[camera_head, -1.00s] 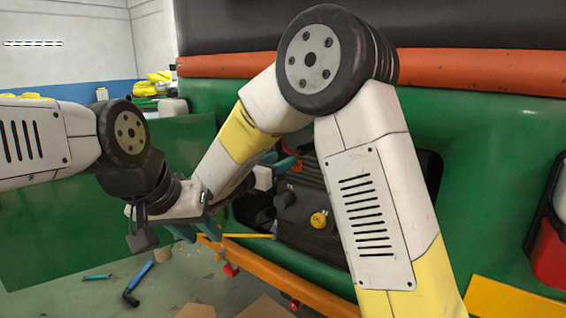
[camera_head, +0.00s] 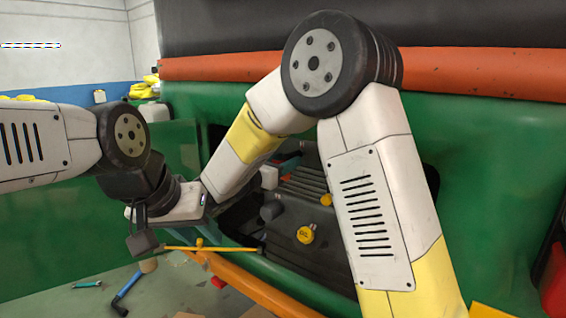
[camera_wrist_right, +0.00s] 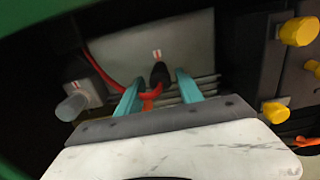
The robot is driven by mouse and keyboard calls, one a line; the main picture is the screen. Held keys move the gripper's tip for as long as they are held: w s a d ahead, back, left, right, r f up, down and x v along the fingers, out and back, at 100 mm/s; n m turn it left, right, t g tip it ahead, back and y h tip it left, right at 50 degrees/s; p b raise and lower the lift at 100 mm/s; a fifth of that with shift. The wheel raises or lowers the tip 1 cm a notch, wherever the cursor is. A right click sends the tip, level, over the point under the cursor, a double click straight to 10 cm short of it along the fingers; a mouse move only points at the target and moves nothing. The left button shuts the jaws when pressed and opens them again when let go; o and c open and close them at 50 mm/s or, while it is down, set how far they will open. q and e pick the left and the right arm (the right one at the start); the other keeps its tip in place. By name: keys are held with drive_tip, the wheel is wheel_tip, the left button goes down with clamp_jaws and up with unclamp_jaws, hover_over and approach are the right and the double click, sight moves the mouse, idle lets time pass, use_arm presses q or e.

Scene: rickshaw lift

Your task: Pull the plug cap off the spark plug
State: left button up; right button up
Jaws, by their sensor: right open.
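In the right wrist view, the black plug cap (camera_wrist_right: 160,75) stands between the two teal fingers of my right gripper (camera_wrist_right: 158,92), with a gap on each side. The right gripper is open. A red lead (camera_wrist_right: 104,76) passes behind the left finger, and a red piece shows just below the cap. The spark plug itself is hidden. In the head view, the right gripper is mostly hidden, and only a bit of teal (camera_head: 288,161) shows by the dark engine (camera_head: 310,215). My left gripper (camera_head: 212,232) is partly hidden behind its wrist, near the green body's opening; its jaws are unclear.
A yellow cap (camera_head: 305,235) sits on the engine. A yellow rod (camera_head: 205,249) lies near the left gripper. The green body panel (camera_head: 490,180) and orange rail (camera_head: 250,285) border the opening. A grey knob (camera_wrist_right: 73,104) sits left of the fingers in the wrist view.

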sight(285, 160)
drive_tip(key=shift+c, duration=0.4)
clamp_jaws()
drive_tip(key=shift+s+a, duration=0.15)
drive_tip(key=shift+s, duration=0.1)
drive_tip(key=shift+v, duration=1.85)
drive_tip(key=shift+a, duration=0.1)
drive_tip(key=shift+a, duration=0.1)
